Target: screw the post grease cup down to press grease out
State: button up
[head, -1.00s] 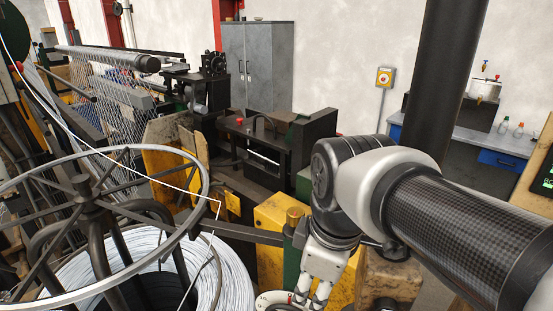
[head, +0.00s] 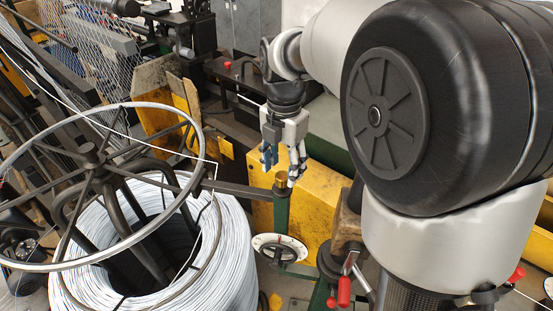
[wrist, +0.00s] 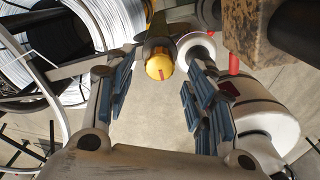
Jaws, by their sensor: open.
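The brass post grease cup (head: 282,180) sits on top of the green post (head: 281,212), beside the wire coil. In the wrist view it is a round yellow-brass cap (wrist: 159,66) with a red mark on its top, between and just beyond the fingertips. My gripper (head: 282,166) is open, pointing down over the cup, with one finger to each side in the picture. I see no clear contact with the cup. The blue-padded fingers also show in the wrist view (wrist: 158,88), with nothing between the pads.
A coil of wire (head: 225,262) under a spoked ring (head: 105,265) stands at the left. A white dial with a handwheel (head: 279,249) is below the cup. A yellow machine block (head: 325,205) stands behind the post. A red-handled lever (head: 344,290) is at the lower right.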

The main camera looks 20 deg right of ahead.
aim_at(283, 179)
jog(key=shift+f, duration=1.25)
jog(key=shift+c, duration=0.5)
jog(key=c, duration=1)
jog(key=shift+m, duration=0.4)
